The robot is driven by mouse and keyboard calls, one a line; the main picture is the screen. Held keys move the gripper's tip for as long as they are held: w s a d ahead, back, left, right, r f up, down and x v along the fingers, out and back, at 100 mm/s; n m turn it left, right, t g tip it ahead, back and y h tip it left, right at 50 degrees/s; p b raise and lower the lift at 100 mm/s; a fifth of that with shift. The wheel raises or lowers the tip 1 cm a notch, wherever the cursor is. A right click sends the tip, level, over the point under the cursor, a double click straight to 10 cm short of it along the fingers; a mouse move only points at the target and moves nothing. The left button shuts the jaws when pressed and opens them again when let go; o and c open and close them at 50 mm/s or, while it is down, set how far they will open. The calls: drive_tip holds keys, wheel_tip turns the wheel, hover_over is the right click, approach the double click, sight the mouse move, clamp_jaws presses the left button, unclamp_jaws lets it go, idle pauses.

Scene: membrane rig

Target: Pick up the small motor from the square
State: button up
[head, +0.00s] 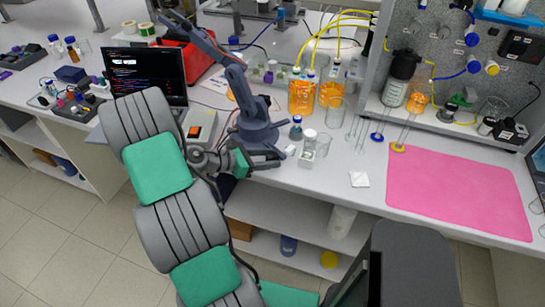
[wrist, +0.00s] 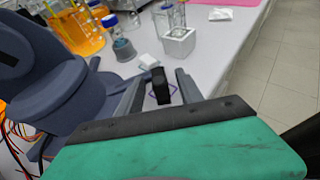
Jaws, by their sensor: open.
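The small motor (wrist: 160,84) is a dark upright block in the wrist view. It stands on the white bench within a thin purple square outline (wrist: 174,91). My gripper (wrist: 157,80) is open, with one grey finger on each side of the motor. I see no clear contact between the fingers and the motor. In the head view my gripper (head: 272,160) is low over the front edge of the bench, beside the blue-grey desk arm. The motor and the square cannot be made out there.
The blue-grey desk arm (head: 258,135) stands close to my gripper. A white box (head: 307,159) with a hole, a blue-capped bottle (head: 296,131) and orange-filled beakers (head: 301,97) stand beyond. The pink mat (head: 455,190) at the right is clear.

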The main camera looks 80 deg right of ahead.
drive_tip(key=shift+s+d+f, duration=0.1)
drive_tip(key=shift+s+d, duration=0.05)
drive_tip(key=shift+d, duration=0.05)
drive_tip(key=shift+a, duration=0.1)
clamp_jaws()
idle(0.4)
